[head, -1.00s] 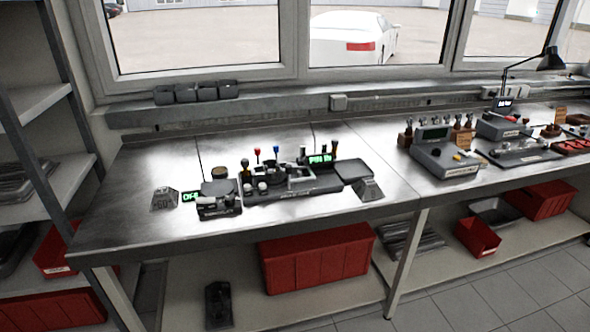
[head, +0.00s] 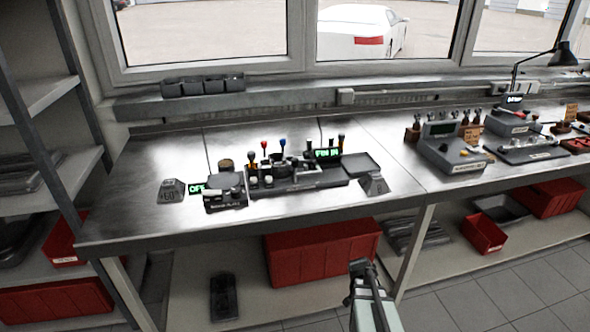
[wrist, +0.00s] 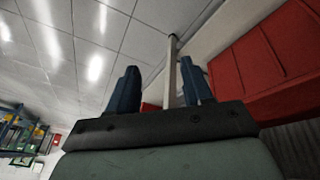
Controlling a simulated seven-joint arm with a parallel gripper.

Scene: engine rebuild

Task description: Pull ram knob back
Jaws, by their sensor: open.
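The bench fixture (head: 300,184) stands on the steel workbench. I cannot tell which one is the ram knob; the labels are too small to read. My gripper (head: 362,266) is low in front of the bench, below its front edge and apart from the fixture. In the wrist view, the fingers of my gripper (wrist: 160,85) are spread with nothing between them.
The workbench front edge (head: 250,222) lies between my gripper and the fixture. A red bin (head: 322,254) sits on the lower shelf beside my gripper. A second device (head: 452,152) stands on the right of the bench. A metal shelf rack (head: 50,175) is at the left.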

